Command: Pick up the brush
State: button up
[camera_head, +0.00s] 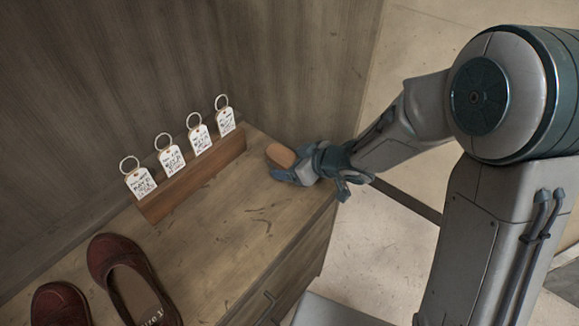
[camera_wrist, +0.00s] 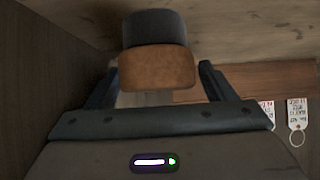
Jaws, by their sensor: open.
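The brush (camera_wrist: 157,68) has a brown wooden part and a dark part beyond it. In the wrist view it is at the upper middle, between the two open fingers of my gripper (camera_wrist: 158,78), with a gap showing at each side. In the head view the brown top of the brush (camera_head: 281,156) shows at the right end of the wooden cabinet top, near the wall. My gripper (camera_head: 291,171) is right at it there and hides its lower part. I cannot tell whether a finger touches it.
A wooden rack (camera_head: 192,180) with several ringed white tags stands along the back wall, left of the brush. Dark red shoes (camera_head: 125,275) sit at the front left of the cabinet top (camera_head: 225,235). The wooden side wall (camera_head: 325,75) is close behind my gripper.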

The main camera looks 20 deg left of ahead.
jog(key=shift+w+a+f, duration=0.1)
jog(key=shift+a+f, duration=0.2)
jog(key=shift+a, duration=0.05)
jog(key=shift+r, duration=0.1)
jog(key=c, duration=1.1)
